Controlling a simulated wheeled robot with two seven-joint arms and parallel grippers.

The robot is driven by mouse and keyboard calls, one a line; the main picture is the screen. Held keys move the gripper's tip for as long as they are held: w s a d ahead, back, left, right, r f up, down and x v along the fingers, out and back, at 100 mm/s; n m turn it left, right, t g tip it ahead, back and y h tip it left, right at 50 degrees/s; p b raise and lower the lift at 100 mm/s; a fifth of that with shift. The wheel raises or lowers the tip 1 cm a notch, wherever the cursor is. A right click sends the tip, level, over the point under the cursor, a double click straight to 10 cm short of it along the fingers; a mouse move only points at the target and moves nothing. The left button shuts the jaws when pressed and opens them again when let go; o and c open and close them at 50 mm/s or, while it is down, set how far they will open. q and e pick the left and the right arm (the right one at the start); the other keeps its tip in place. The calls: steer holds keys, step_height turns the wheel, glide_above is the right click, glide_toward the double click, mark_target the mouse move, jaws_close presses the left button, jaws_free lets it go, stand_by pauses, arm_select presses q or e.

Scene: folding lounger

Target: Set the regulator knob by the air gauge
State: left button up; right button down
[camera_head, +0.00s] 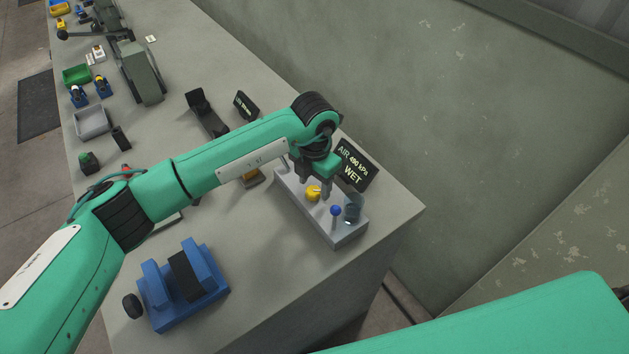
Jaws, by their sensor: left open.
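The air gauge (354,166) is a dark sign at the bench's right end, reading "AIR 490 kPa" and "WET". In front of it is a grey regulator block (323,225). A yellow knob (313,193) sits on the block, with a blue-topped lever (336,211) and a dark clear bowl (352,208) to its right. I take the yellow knob to be the regulator knob. My left gripper (325,190) is open, fingers pointing down, just above and beside the yellow knob. I cannot tell whether it touches the knob. My right gripper is out of view.
A blue vise-like fixture (184,284) stands at the bench's front. A smaller dark sign (246,105), a black holder (206,112), a grey tray (92,122) and a green bin (76,75) lie farther back. A wall runs behind the bench; its right edge is close to the block.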

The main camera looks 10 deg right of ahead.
arm_select(q)
steer(key=shift+f, duration=0.65)
steer(key=c, duration=1)
steer(key=shift+o, duration=0.2)
